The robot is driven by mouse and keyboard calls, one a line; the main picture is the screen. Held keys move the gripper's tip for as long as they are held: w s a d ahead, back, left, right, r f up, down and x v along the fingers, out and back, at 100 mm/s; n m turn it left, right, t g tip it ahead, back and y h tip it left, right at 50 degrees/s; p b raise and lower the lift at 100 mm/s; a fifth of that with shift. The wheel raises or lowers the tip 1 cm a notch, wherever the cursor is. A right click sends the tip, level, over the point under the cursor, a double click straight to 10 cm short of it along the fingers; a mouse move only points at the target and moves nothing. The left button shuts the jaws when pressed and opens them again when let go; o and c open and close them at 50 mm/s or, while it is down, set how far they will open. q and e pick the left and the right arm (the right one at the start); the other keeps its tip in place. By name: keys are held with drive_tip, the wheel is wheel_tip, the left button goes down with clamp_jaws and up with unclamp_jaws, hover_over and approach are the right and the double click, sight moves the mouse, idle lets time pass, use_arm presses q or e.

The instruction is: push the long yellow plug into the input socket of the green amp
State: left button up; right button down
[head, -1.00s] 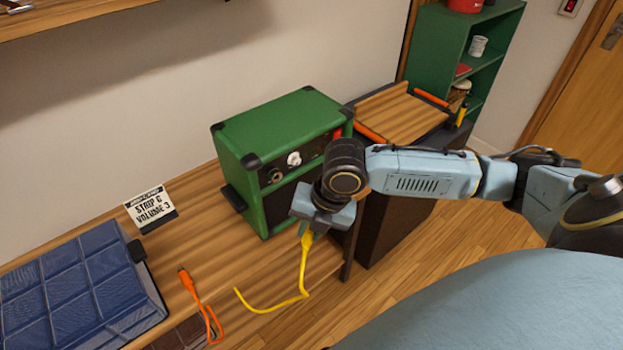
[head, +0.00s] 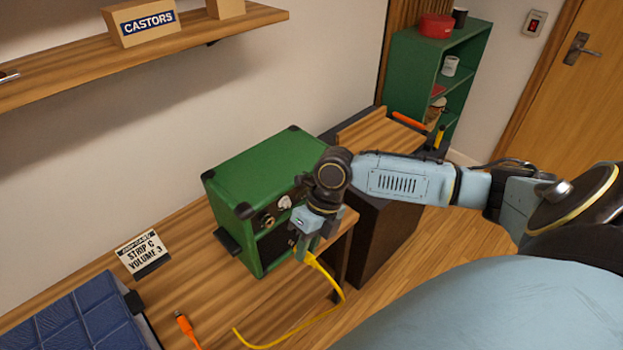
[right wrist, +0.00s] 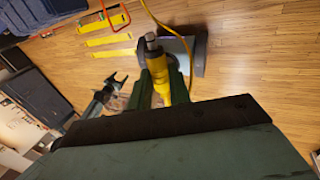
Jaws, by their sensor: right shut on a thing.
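The green amp (head: 262,185) stands on the wooden bench in the head view. A round metal socket (head: 267,221) and a white knob (head: 284,202) show on its front panel. My right gripper (head: 303,246) is in front of the panel's right part, hiding some of it. It is shut on the long yellow plug. The plug (right wrist: 158,76) shows between the green fingers in the right wrist view, its grey metal tip (right wrist: 150,40) free. In the head view the plug is mostly hidden, and its yellow cable (head: 342,290) loops down to the bench.
An orange plug (head: 185,324) and a blue quilted thing (head: 80,318) lie on the bench at the left. A small sign (head: 143,252) stands left of the amp. A dark cabinet (head: 378,235) stands right of it. A wooden shelf (head: 130,48) hangs above.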

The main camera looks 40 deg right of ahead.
drive_tip(key=w, duration=0.2)
drive_tip(key=w+b, duration=0.2)
drive_tip(key=w, duration=0.1)
drive_tip(key=shift+w+a, duration=0.25)
drive_tip(key=shift+w, duration=0.1)
drive_tip(key=shift+r, duration=0.1)
drive_tip(key=shift+w+a+b, duration=0.1)
drive_tip(key=shift+w+b, duration=0.45)
drive_tip(key=shift+w, duration=0.65)
idle(2.0)
drive_tip(key=c, duration=1.2)
unclamp_jaws()
